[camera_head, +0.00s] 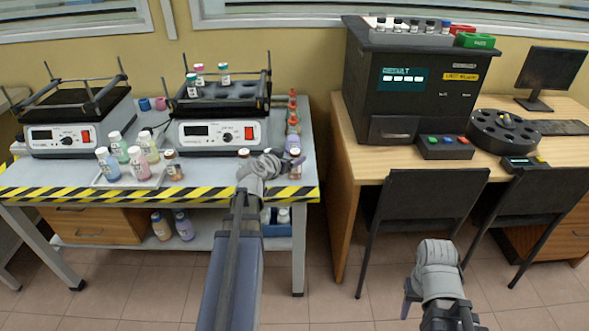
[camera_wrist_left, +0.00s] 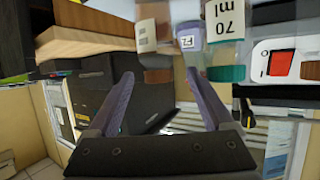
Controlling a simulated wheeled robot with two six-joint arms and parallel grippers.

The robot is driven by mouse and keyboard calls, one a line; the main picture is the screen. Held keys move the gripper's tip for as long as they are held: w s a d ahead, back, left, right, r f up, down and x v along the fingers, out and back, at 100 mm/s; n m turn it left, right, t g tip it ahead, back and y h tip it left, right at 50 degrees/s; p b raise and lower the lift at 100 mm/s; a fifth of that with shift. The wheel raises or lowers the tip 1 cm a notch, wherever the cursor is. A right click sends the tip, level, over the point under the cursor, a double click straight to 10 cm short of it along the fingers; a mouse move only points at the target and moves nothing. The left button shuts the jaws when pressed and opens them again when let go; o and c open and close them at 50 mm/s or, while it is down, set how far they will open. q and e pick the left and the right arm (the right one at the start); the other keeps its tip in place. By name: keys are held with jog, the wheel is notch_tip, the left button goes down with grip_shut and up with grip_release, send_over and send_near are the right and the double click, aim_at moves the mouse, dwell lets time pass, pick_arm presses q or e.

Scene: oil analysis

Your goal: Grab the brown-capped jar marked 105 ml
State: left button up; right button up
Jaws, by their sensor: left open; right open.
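My left gripper (camera_head: 283,166) is over the front right corner of the lab table, close to a small group of bottles. In the left wrist view its two purple fingers (camera_wrist_left: 158,88) are apart with nothing gripped between them. That view is upside down and shows a bottle with a brown band (camera_wrist_left: 147,32), a purple bottle (camera_wrist_left: 188,45) and a teal-capped bottle marked 70 ml (camera_wrist_left: 224,30) beyond the fingertips. A brown-capped bottle (camera_head: 173,165) stands on the table further left. No label reading 105 ml is legible. My right gripper (camera_head: 410,297) is low at the bottom right, away from the tables.
A white tray (camera_head: 130,182) holds several bottles. Two shakers, left (camera_head: 50,138) and right (camera_head: 205,133), stand behind. A row of bottles (camera_head: 293,125) lines the table's right side. A desk with a black analyser (camera_head: 405,90) and chairs (camera_head: 425,200) is to the right.

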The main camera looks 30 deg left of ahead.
pick_arm(q)
jog(key=shift+f+b+x, duration=0.1)
jog(key=shift+b+x, duration=0.7)
jog(key=shift+x, duration=1.1)
jog(key=shift+f+b+x, duration=0.15)
jog(key=shift+b+x, duration=0.6)
jog(key=shift+x, duration=1.15)
jog(key=shift+s+d, duration=0.15)
jog(key=shift+s, duration=0.05)
grip_shut()
